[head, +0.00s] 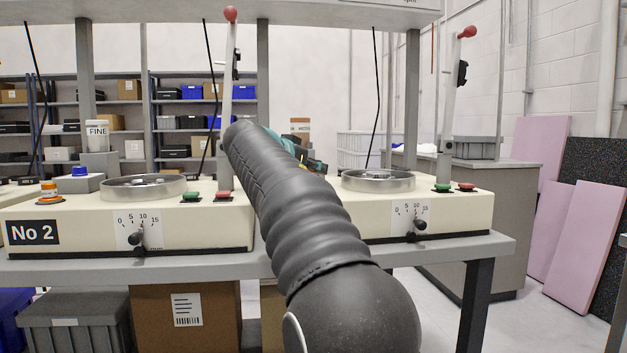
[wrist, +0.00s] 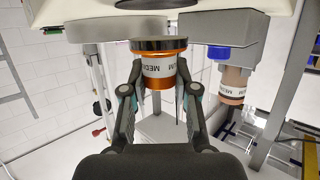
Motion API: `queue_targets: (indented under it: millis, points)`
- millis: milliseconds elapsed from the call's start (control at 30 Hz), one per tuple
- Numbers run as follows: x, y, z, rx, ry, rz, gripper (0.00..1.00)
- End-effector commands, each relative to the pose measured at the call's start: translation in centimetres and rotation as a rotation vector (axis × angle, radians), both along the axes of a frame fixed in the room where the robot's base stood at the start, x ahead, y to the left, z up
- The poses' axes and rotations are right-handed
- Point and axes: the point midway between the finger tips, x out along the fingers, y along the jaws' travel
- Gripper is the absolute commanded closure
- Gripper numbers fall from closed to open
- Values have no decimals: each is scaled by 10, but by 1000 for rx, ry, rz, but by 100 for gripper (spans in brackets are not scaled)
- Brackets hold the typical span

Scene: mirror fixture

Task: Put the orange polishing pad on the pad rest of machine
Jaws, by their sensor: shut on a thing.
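In the wrist view my gripper (wrist: 159,75) is shut on the orange polishing pad (wrist: 157,84), a short orange cylinder with a white band reading MEDIUM upside down. A dark round disc lies against its far end. I cannot tell whether that disc is part of the pad or the pad rest. In the head view my arm hides the held pad and most of my gripper; only a teal and dark bit shows past the arm. The cream machine (head: 455,215) on the right stands behind my arm, and no pad rest is clearly visible on it.
The No 2 machine (head: 75,218) stands at left, with another orange pad (head: 48,188) on a black base.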

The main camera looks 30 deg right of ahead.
Motion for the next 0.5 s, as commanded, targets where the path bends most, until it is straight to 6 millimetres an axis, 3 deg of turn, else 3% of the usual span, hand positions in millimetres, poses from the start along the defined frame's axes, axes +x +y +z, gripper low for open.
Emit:
queue_targets:
  millis: [133, 500]
  points:
    - [-1, 0, -20, -1, 2, 0, 100]
    - [0, -1, -23, -1, 0, 0, 100]
